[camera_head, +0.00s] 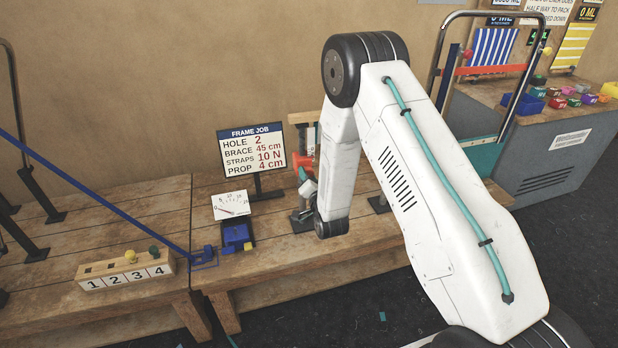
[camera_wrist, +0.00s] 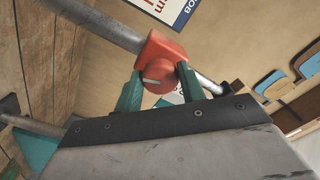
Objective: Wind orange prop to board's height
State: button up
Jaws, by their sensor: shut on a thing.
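The orange prop (camera_head: 302,161) shows at the back of the bench, left of my arm. In the wrist view it is an orange-red block with a round knob (camera_wrist: 160,62), on a grey metal bar. My gripper (camera_wrist: 160,77) has its two green fingers on either side of the knob and is shut on it. In the head view my gripper (camera_head: 304,174) is small and partly hidden by my arm. The board (camera_head: 252,149) reads FRAME JOB: hole 2, brace 45 cm, straps 10 N, prop 4 cm. I cannot read the prop's height.
A dial gauge (camera_head: 231,205) and a blue clamp (camera_head: 236,236) sit on the bench (camera_head: 270,262) left of my gripper. A grey cabinet (camera_head: 560,150) stands at right.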

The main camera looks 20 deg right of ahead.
jog(key=shift+r+m, duration=0.1)
jog(key=shift+m, duration=7.7)
jog(key=o, duration=0.9)
jog(key=shift+o, duration=0.2)
jog(key=s, duration=0.8)
